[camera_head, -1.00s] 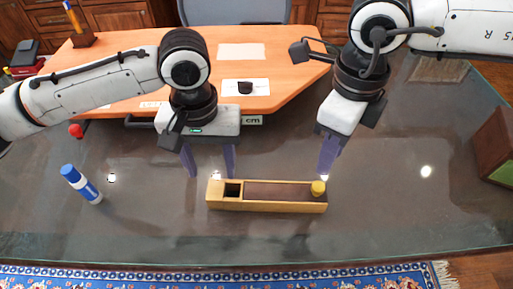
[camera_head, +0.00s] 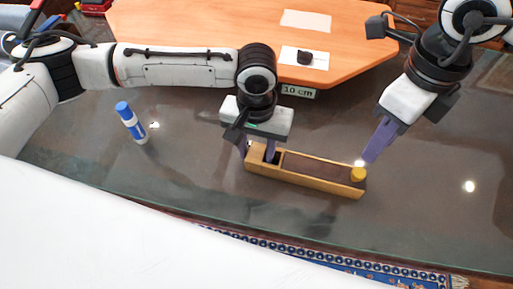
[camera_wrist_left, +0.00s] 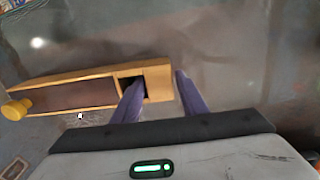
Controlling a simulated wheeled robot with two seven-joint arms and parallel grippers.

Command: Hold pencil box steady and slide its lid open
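The pencil box (camera_head: 300,181) is a long, pale wooden box on the glass-topped desk. Its dark brown lid (camera_head: 315,168) covers most of the top, with a dark opening at the left end. A yellow knob (camera_head: 358,174) stands at the right end. My left gripper (camera_head: 257,152) is at the box's left end. In the left wrist view, its open fingers (camera_wrist_left: 162,88) straddle the end block of the box (camera_wrist_left: 158,76), one over the opening and one beyond the end. My right gripper (camera_head: 366,160) is close beside the knob; its finger gap and any contact are unclear.
An orange board (camera_head: 200,25) with papers and a "10 cm" label (camera_head: 298,91) lies behind the box. The glass desk right of the box is clear.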

